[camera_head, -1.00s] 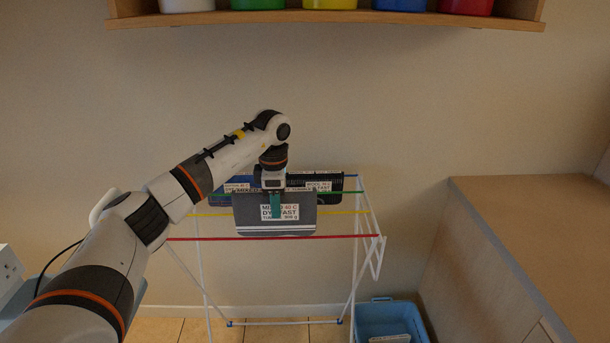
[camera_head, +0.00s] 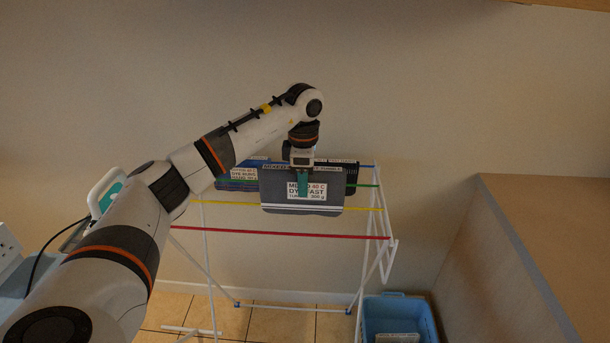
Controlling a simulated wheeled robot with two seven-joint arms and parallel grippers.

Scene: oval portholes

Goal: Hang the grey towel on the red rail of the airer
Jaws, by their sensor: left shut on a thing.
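The grey towel (camera_head: 275,192), with pale stripes near its lower edge and a white care label, hangs upright from my left gripper (camera_head: 303,190). The gripper is shut on it. In the picture the towel covers parts of the green rail (camera_head: 367,185) and the yellow rail (camera_head: 235,204). Its lower edge shows above the red rail (camera_head: 290,236), with a clear gap in the picture. The red rail is the nearest one and is bare. I cannot tell the towel's height above the rails. My right gripper is not in view.
Dark cloths, one blue (camera_head: 238,172) and one black (camera_head: 350,173), hang at the airer's back. A blue crate (camera_head: 372,308) stands on the floor at lower right, beside a wooden-topped counter (camera_head: 560,225). A white socket block (camera_head: 8,246) is at far left.

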